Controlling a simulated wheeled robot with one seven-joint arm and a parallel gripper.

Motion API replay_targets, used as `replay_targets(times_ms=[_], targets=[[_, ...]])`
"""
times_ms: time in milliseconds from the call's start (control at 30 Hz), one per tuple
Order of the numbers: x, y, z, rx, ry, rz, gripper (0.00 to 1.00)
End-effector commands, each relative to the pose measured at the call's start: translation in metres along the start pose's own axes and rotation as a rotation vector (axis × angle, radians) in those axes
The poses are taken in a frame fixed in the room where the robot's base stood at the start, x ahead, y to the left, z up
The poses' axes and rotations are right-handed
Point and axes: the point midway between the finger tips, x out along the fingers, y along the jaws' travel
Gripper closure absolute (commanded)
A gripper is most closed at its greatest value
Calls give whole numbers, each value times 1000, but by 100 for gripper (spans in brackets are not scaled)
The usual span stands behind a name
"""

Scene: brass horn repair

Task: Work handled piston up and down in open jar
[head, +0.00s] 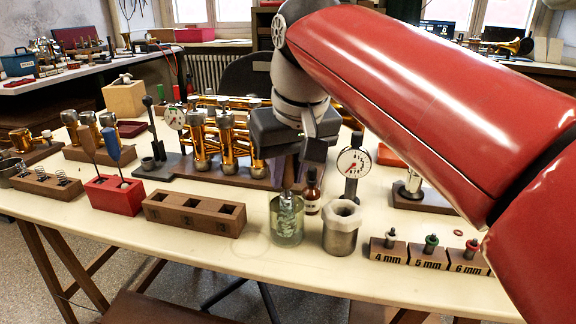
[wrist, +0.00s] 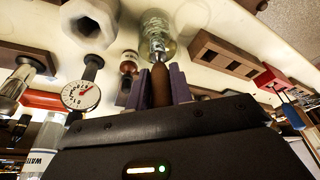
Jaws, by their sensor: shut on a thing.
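The open glass jar (head: 286,232) stands near the front of the bench, holding clear greenish liquid. A silvery piston (head: 288,208) is upright inside it. The jar also shows in the wrist view (wrist: 171,22), with the piston's metal part (wrist: 157,46) at its mouth. My gripper (wrist: 160,78) is shut on the piston's brown handle (wrist: 160,88), between two purple-grey fingers. In the head view my gripper (head: 290,158) is above the jar and partly hides the handle. How deep the piston sits is hard to tell.
A metal pot with a pale hexagonal collar (head: 341,215) stands close right of the jar. A small brown bottle (head: 312,192) and a dial gauge (head: 353,163) are behind. A wooden block with square holes (head: 194,225) is to the left. Size-marked blocks (head: 428,257) are to the right.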

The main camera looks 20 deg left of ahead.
Motion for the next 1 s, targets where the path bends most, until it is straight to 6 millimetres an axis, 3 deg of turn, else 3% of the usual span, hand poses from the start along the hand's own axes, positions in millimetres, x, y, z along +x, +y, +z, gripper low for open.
replay_targets(times_ms=[600, 1000], targets=[[-35, 0, -11, 0, 2, 0, 100], [-34, 0, -11, 0, 1, 0, 100]])
